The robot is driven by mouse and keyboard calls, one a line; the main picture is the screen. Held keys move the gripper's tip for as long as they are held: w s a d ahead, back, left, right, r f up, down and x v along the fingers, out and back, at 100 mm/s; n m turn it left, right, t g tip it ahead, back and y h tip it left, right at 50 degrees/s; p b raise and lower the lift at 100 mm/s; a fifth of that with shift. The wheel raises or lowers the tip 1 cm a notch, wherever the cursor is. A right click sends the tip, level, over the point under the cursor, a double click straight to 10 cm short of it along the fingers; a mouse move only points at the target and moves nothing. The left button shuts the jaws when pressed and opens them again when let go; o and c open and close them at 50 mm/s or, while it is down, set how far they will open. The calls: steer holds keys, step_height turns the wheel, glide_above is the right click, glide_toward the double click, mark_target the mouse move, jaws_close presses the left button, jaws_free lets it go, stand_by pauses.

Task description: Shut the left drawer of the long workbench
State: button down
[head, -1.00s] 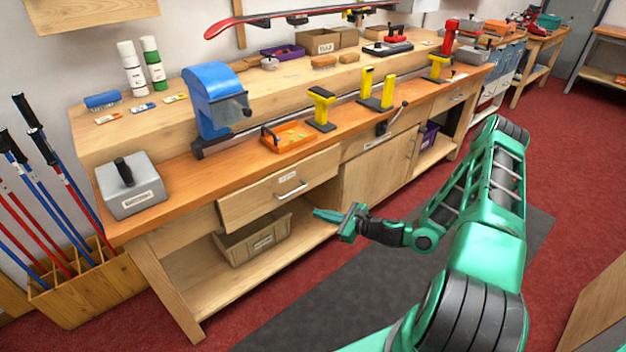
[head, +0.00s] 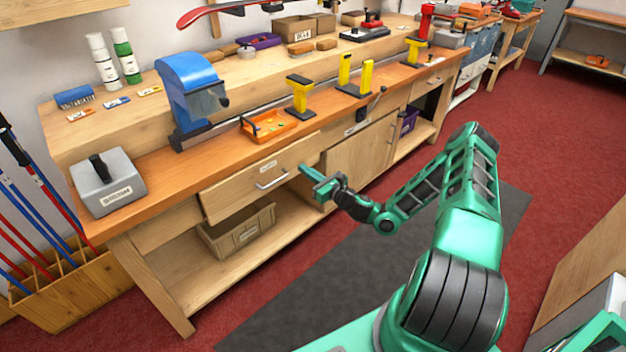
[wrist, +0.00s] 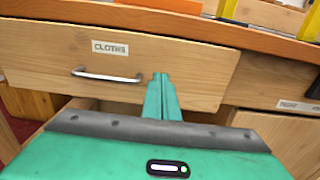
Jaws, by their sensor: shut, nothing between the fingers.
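The left drawer (head: 235,188) of the long workbench (head: 165,277) has a plain wooden front with a metal bar handle (head: 272,180). Its front stands out somewhat from the bench face, so it looks partly open. In the wrist view the drawer front (wrist: 190,60) carries a CLOTHS label (wrist: 110,47), with the handle (wrist: 108,76) left of my fingers. My gripper (head: 304,169) is shut and empty, its tips pointing at the right part of the drawer front. The gripper also shows in the wrist view (wrist: 160,77). I cannot tell whether the tips touch the wood.
A bin (head: 240,232) sits on the shelf under the drawer. A cupboard door (head: 362,152) is right of it. A grey block (head: 107,186), a blue machine (head: 188,92) and an orange tray (head: 268,124) stand on the bench top. A dark mat (head: 300,290) covers clear floor in front.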

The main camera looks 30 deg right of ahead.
mark_target(291, 159)
steer(key=shift+x, duration=2.4)
steer(key=x, duration=0.4)
steer(key=shift+a, duration=0.1)
steer(key=shift+w+r, duration=0.15)
steer(key=shift+w, duration=0.1)
